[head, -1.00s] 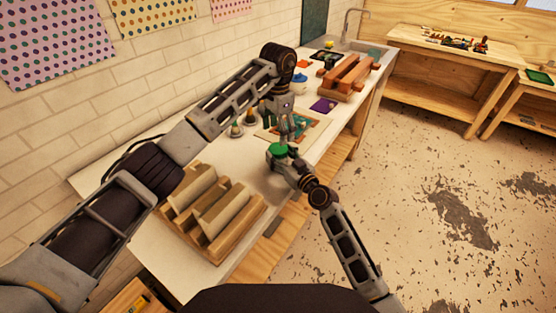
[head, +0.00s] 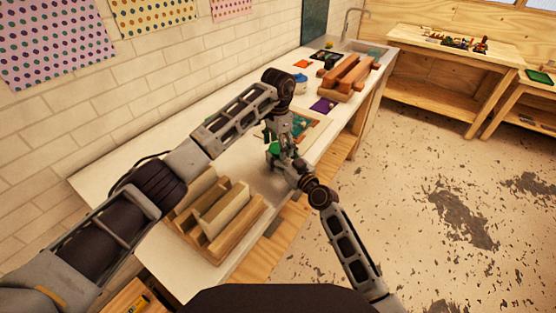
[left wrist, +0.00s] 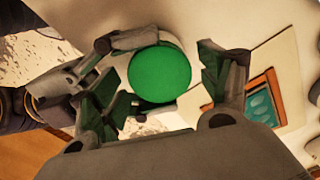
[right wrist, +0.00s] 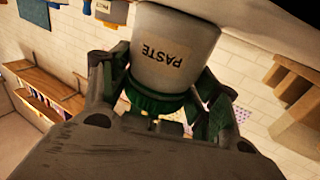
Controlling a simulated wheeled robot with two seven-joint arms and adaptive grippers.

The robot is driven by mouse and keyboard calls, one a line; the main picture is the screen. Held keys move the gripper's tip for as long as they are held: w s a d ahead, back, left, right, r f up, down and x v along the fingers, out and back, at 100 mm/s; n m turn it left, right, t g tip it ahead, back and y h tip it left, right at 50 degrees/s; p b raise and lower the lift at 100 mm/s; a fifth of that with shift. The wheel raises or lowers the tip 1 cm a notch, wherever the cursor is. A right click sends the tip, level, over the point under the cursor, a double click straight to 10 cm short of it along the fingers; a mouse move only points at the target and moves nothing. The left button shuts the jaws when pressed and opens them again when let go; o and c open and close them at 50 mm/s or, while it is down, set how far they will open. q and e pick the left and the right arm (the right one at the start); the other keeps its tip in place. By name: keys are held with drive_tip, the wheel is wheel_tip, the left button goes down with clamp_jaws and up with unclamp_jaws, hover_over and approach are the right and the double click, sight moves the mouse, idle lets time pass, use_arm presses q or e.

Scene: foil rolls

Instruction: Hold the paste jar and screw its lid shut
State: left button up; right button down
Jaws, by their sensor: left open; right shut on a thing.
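The white paste jar (right wrist: 172,48) shows its PASTE label in the right wrist view, upside down in that picture. My right gripper (right wrist: 165,85) is shut on the jar, with a finger on each side. The green ribbed lid (right wrist: 160,102) sits on the jar's mouth; how tightly it is seated I cannot tell. In the left wrist view the round lid (left wrist: 160,73) lies between the spread fingers of my open left gripper (left wrist: 162,85). In the head view the lid (head: 274,148) is partly hidden by my left gripper (head: 284,138), and the jar is mostly hidden.
A wooden rack (head: 215,220) stands on the near part of the white worktop (head: 110,185). A framed teal panel (head: 305,127), a purple square (head: 323,105) and a reddish wooden stand (head: 346,75) lie farther back. Open floor is to the right.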

use_arm(q)
drive_tip(key=c, duration=0.9)
drive_tip(key=o, duration=1)
drive_tip(key=shift+r, duration=2.25)
drive_tip(key=o, duration=0.4)
drive_tip(key=shift+r, duration=0.1)
drive_tip(key=shift+r, duration=5.9)
